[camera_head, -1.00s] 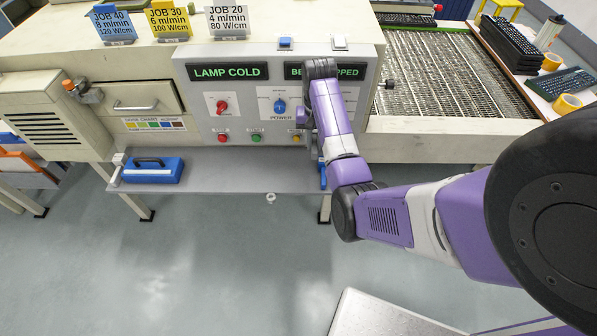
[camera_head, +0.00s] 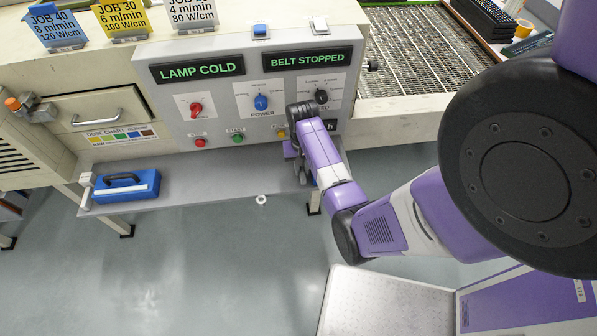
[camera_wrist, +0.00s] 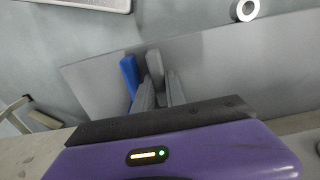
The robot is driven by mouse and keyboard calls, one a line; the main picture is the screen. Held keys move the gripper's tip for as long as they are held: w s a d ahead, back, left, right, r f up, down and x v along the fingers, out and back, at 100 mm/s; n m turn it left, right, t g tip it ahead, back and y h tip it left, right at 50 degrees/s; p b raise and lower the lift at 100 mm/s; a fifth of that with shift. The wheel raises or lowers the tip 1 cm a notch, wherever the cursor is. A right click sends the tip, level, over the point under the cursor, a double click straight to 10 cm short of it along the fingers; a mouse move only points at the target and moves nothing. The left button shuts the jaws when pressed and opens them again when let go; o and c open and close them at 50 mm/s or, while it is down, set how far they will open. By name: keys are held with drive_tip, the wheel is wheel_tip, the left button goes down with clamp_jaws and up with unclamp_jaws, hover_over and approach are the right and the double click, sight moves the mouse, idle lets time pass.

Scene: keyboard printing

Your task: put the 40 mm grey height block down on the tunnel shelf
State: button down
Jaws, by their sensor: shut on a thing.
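My gripper (camera_head: 297,168) is low in front of the machine's panel, over the right end of the grey tunnel shelf (camera_head: 215,192). In the wrist view my gripper (camera_wrist: 160,92) is shut on a narrow grey block (camera_wrist: 154,64), which sticks out between the fingers. A blue block (camera_wrist: 129,72) stands close beside it, to the left. The shelf (camera_wrist: 225,62) spreads behind them in that view. I cannot tell whether the grey block touches the shelf. In the head view my arm and fingers hide the grey block.
A blue case (camera_head: 125,187) lies at the shelf's left end. The panel (camera_head: 250,95), with knobs and buttons, rises behind my gripper. A white ring (camera_head: 261,199) shows by the shelf's front edge. The shelf's middle is clear.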

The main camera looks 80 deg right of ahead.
drive_tip(key=shift+f, duration=0.75)
drive_tip(key=shift+f+b, duration=0.1)
drive_tip(key=shift+b, duration=0.2)
drive_tip(key=c, duration=1.6)
unclamp_jaws()
drive_tip(key=shift+c, duration=0.2)
